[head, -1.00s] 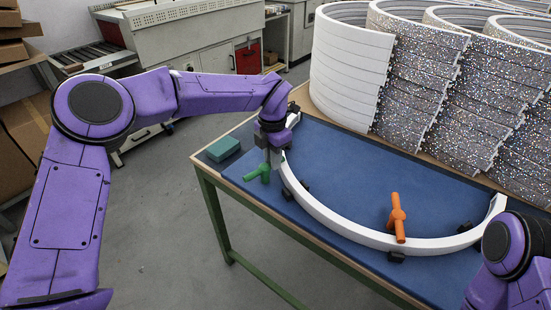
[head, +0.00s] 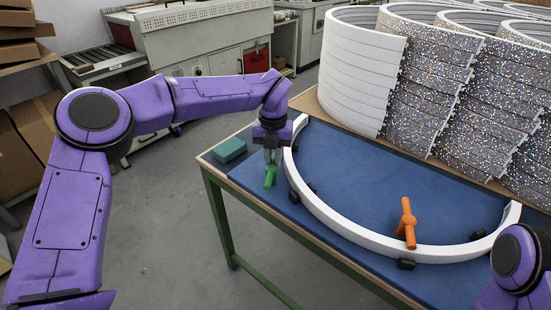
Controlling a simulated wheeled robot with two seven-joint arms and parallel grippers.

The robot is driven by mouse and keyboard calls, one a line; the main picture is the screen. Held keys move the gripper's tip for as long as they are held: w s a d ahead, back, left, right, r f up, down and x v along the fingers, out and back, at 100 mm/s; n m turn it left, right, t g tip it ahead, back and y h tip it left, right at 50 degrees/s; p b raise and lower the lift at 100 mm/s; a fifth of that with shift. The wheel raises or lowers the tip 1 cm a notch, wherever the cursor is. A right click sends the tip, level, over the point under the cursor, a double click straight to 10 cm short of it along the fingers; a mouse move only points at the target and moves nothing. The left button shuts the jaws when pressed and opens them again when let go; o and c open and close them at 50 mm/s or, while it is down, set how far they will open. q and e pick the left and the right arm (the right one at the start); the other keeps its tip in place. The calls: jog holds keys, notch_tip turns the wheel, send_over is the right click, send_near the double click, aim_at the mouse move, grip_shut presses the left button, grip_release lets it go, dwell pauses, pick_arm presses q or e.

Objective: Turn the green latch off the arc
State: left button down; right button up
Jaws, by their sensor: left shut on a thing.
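The white arc (head: 340,226) lies curved on the blue mat of the table, held among several small black blocks. The green latch (head: 269,178) is at the arc's left side, on the outer side, and does not appear to lie over the arc. My left gripper (head: 270,161) points down and is shut on the green latch; its fingertips partly hide the latch's upper part. An orange latch (head: 407,222) sits across the front right part of the arc. My right arm shows at the lower right edge; its gripper is out of view.
A teal block (head: 229,150) lies at the table's left corner. Stacks of white and glittery arcs (head: 440,85) stand at the back of the table. The blue mat (head: 400,180) inside the arc is clear.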

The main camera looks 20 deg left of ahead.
aim_at(272, 162)
pick_arm(q)
jog(key=shift+s+f+n, duration=0.25)
jog(key=shift+n, duration=0.05)
jog(key=c, duration=1.1)
grip_release()
jog(key=shift+s+r, duration=0.1)
jog(key=shift+r, duration=0.1)
notch_tip(272, 162, up, 11)
jog(key=shift+f, duration=0.2)
